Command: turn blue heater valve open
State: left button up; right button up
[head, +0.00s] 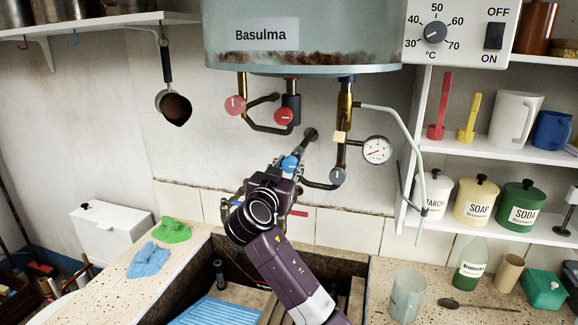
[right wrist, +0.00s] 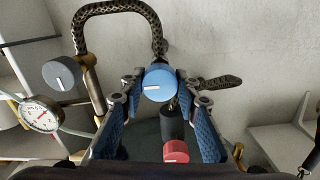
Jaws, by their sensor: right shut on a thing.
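The blue heater valve (head: 291,163) is a round knob on the pipework under the heater tank (head: 300,45). In the right wrist view the blue knob (right wrist: 159,84) faces me, with a short white mark lying roughly level across it. My right gripper (head: 285,169) reaches up from the sink to the knob. In the right wrist view its fingers (right wrist: 159,78) sit on both sides of the knob and are shut on it. In the head view the gripper hides part of the knob and pipe. My left gripper is out of view.
Two red knobs (head: 235,105) (head: 284,116), a grey knob (head: 337,176) and a gauge (head: 376,150) are close by on the pipes. The stone trough (head: 365,275) lies below. Shelves with canisters (head: 478,200) stand at the right. A pan (head: 174,107) hangs at the left.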

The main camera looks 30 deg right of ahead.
jog(key=shift+n, duration=1.1)
jog(key=n, duration=0.2)
jog(key=shift+n, duration=0.3)
jog(key=n+p, duration=0.2)
jog(key=n, duration=0.2)
jog(key=shift+n, duration=0.3)
jog(key=n+p, duration=0.2)
jog(key=n, duration=0.2)
jog(key=shift+r+p, duration=0.1)
jog(key=shift+p, duration=0.3)
jog(key=shift+n+p, duration=1.3)
jog(key=shift+n, duration=0.9)
